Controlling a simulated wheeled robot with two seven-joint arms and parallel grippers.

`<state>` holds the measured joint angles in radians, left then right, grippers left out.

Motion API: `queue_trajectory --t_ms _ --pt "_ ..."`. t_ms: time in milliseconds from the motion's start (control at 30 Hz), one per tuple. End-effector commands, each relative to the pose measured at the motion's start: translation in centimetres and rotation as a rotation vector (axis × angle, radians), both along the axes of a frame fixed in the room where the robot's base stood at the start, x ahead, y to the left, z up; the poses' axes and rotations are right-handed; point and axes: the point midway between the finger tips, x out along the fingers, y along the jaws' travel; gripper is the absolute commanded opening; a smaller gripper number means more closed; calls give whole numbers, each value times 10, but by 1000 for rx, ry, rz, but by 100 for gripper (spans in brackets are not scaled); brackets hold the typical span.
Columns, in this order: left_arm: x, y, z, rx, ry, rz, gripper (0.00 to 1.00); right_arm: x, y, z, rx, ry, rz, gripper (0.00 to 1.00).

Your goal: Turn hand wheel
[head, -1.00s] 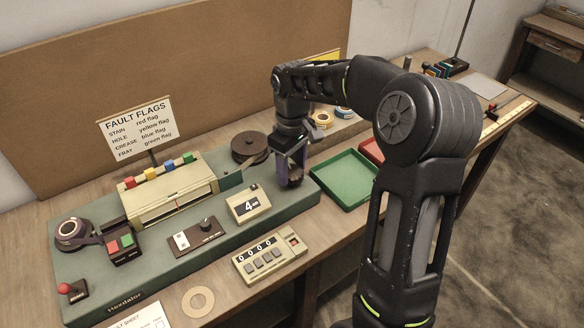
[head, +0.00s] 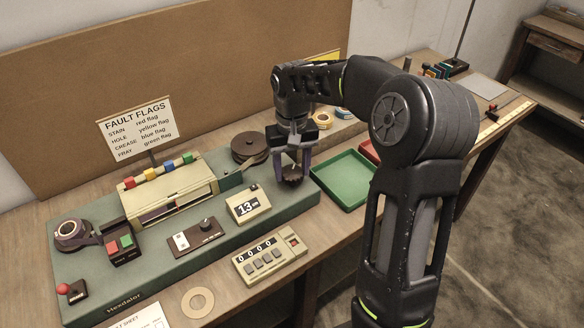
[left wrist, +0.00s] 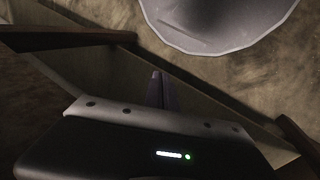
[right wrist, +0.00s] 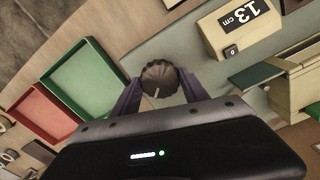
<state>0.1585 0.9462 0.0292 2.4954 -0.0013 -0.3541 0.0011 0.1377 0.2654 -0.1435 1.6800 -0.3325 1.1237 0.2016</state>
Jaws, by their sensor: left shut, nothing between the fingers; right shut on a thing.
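The hand wheel is a dark ribbed knob (head: 292,181) at the right end of the green winding machine (head: 150,262). My right gripper (head: 292,170) reaches down onto it from above, its two fingers on opposite sides. In the right wrist view the knob (right wrist: 160,78) sits between the fingertips, with a pale mark on its top. The length counter (head: 247,205) beside it reads 13 cm. My left gripper (left wrist: 162,92) shows only in the left wrist view; its fingers are together and empty, away from the machine.
A green tray (head: 345,180) lies just right of the hand wheel, with a red tray (head: 370,150) behind it. A dark reel (head: 249,147) stands left of my right gripper. A keyed counter (head: 270,260) reading 0000 sits in front.

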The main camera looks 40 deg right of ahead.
Motion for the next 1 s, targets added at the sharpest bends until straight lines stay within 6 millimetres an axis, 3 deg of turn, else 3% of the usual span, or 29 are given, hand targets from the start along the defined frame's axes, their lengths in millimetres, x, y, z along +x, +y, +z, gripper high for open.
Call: queue_trajectory --t_ms 300,333,567,1000 --pt "0 0 0 0 0 0 0 1 0 1 -1 -3 -1 11" --pt "0 0 0 0 0 0 0 1 0 1 -1 -3 -1 54" --pt "0 0 0 0 0 0 0 0 0 0 -1 -2 0 72" --pt "0 0 -1 0 0 0 0 1 0 10 -1 -3 0 74"
